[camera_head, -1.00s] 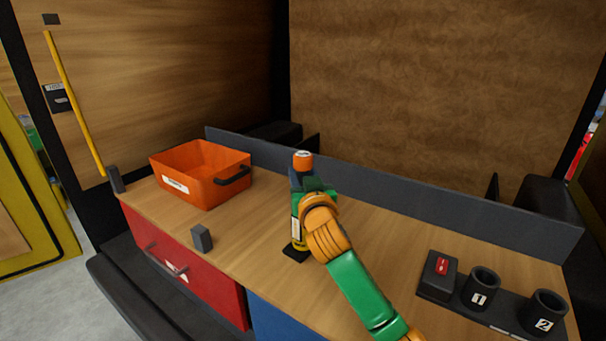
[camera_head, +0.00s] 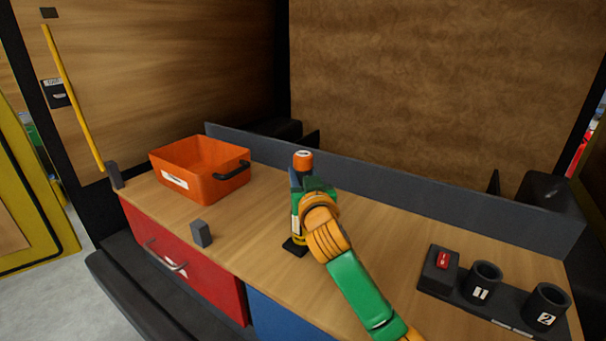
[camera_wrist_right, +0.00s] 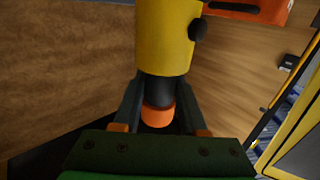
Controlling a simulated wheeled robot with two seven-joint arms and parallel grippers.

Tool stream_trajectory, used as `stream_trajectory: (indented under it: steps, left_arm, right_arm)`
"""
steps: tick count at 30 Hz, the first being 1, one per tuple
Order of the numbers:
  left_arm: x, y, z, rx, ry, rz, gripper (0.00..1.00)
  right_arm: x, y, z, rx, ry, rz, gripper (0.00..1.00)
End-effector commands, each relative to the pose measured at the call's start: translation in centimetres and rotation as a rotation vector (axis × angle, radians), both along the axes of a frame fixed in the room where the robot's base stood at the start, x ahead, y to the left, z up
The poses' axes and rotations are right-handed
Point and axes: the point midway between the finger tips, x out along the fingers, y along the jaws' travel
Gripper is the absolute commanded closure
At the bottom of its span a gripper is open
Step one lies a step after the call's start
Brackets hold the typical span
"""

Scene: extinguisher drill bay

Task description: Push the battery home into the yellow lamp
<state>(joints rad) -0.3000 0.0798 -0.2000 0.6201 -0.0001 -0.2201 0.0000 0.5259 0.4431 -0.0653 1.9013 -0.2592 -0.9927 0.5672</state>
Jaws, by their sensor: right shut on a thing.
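The yellow lamp (camera_head: 299,237) stands upright on a small black base on the bench, mostly hidden behind my right arm. It also shows in the right wrist view (camera_wrist_right: 165,40), with a black knob on its side. The battery is dark with an orange end (camera_head: 303,160). In the right wrist view the dark body of the battery (camera_wrist_right: 158,91) meets the end of the lamp and is in line with it. Part of the battery still shows outside the lamp. My right gripper (camera_head: 313,186) is shut on the battery. My left gripper is out of view.
An orange bin (camera_head: 207,190) stands at the back left. A small grey block (camera_head: 201,234) is at the front edge. At the right, a dark rack holds a red-switched box (camera_head: 438,272) and two numbered cups (camera_head: 480,286). A low grey wall (camera_head: 400,198) runs behind.

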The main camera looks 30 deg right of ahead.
Motion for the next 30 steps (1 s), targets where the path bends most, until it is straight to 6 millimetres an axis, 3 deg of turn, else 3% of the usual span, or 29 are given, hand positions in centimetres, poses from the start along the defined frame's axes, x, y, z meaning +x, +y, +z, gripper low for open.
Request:
stream_trajectory:
  steps: [19,30]
  left_arm:
    - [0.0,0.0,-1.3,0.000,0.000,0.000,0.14]
    - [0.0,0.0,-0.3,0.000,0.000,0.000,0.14]
  right_arm:
    - [0.0,0.0,-1.7,0.000,0.000,0.000,1.00]
    - [0.0,0.0,-0.9,0.001,0.000,-0.001,1.00]
